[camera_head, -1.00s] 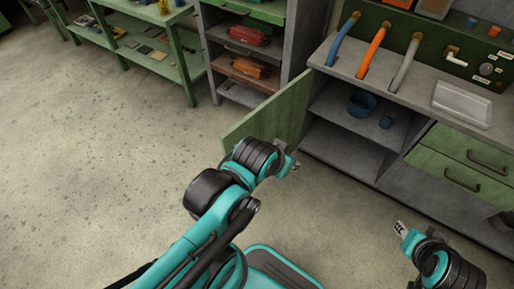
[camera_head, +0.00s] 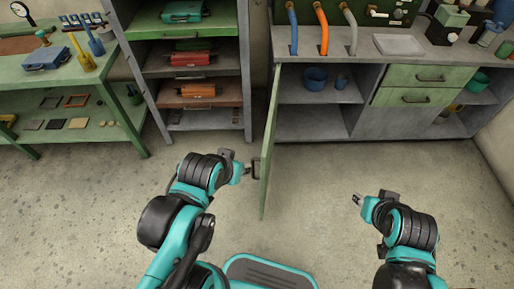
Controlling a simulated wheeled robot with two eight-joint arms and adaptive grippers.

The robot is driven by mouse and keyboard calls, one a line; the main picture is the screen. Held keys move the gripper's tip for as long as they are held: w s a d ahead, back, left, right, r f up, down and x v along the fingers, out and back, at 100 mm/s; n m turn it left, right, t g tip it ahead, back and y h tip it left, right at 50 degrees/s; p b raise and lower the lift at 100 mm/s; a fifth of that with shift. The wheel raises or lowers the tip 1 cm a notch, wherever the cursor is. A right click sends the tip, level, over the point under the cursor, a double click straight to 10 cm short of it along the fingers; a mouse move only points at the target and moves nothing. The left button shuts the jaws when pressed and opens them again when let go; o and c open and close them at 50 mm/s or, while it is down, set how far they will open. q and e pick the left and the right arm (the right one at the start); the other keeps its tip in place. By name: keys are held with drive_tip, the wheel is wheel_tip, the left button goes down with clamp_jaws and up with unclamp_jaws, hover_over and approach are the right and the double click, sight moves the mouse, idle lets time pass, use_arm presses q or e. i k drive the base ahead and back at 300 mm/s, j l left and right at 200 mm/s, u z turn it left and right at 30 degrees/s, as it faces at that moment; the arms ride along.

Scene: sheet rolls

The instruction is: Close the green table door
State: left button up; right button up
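The green table door (camera_head: 269,150) stands open, swung out from the left side of the grey workbench (camera_head: 372,118), and I see it nearly edge-on. Its dark handle (camera_head: 256,168) is on the door's left face, near the free edge. My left gripper (camera_head: 246,172) is just left of the handle, on that same side. I cannot tell whether it touches the handle or whether its fingers are open. My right gripper (camera_head: 357,199) is over the floor in front of the workbench, away from the door. Its fingers are too small to read.
The open compartment holds a blue pot (camera_head: 316,79) and a blue cup (camera_head: 342,82). A grey shelf unit with toolboxes (camera_head: 197,90) stands left of the door, beside a green table (camera_head: 75,75). The floor before the workbench is clear.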

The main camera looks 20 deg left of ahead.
sight(265, 147)
drive_tip(key=i+j+z, duration=0.1)
drive_tip(key=j, duration=0.35)
drive_tip(key=i+j+z, duration=0.1)
drive_tip(key=j, duration=0.35)
drive_tip(key=i+j+z, duration=0.15)
drive_tip(key=j, duration=0.3)
drive_tip(key=k+j, duration=0.35)
drive_tip(key=k+j+u, duration=0.1)
drive_tip(key=k+u, duration=0.2)
drive_tip(key=k, duration=0.1)
